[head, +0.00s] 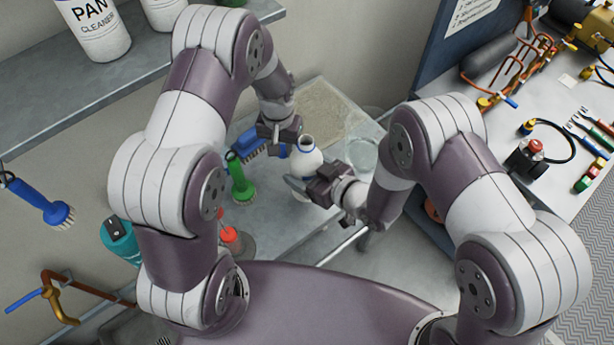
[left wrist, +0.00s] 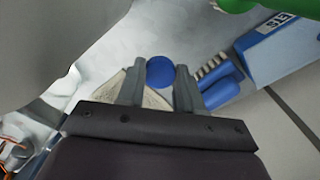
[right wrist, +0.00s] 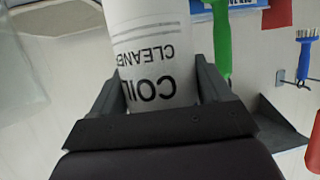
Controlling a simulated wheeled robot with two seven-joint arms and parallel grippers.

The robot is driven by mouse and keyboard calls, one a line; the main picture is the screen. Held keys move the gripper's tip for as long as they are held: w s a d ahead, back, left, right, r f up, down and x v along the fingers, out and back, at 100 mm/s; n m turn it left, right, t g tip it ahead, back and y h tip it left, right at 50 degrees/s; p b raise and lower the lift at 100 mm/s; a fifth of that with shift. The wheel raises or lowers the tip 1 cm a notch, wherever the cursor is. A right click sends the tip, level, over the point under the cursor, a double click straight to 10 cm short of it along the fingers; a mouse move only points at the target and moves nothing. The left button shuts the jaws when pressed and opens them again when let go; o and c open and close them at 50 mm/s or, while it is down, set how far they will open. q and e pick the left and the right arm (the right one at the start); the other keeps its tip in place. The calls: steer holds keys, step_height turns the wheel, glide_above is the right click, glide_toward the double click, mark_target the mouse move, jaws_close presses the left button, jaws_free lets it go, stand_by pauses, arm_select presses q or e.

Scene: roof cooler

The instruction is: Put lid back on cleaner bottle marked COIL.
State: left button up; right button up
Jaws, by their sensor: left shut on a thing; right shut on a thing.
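The white cleaner bottle (head: 306,158) stands upright with its open neck showing in the head view. In the right wrist view, the bottle (right wrist: 155,60) reads COIL CLEANER, upside down. My right gripper (head: 308,183) is shut around its body. My left gripper (head: 282,140) is shut on a round blue lid (left wrist: 160,72), seen between its fingertips in the left wrist view. In the head view this gripper is just left of the bottle's neck and slightly behind it. The fingers partly hide the lid there, and the exact gap between lid and neck cannot be told.
A green brush (head: 239,178) and a blue brush (head: 250,143) are close to the left of the bottle. A clear round container (head: 364,153) is behind right. A PAN cleaner bottle (head: 95,28) stands on the upper shelf (head: 60,88). The grey counter (head: 275,205) in front is mostly clear.

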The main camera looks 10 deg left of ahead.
mark_target(308, 180)
steer(key=shift+f+p, duration=0.3)
steer(key=shift+f, duration=1.65)
steer(key=shift+f, duration=0.15)
steer(key=o, duration=1.5)
steer(key=shift+d+r, duration=0.15)
steer(key=shift+r, duration=0.05)
steer(key=b+v, duration=0.1)
steer(key=v, duration=1)
steer(key=shift+s+d, duration=0.3)
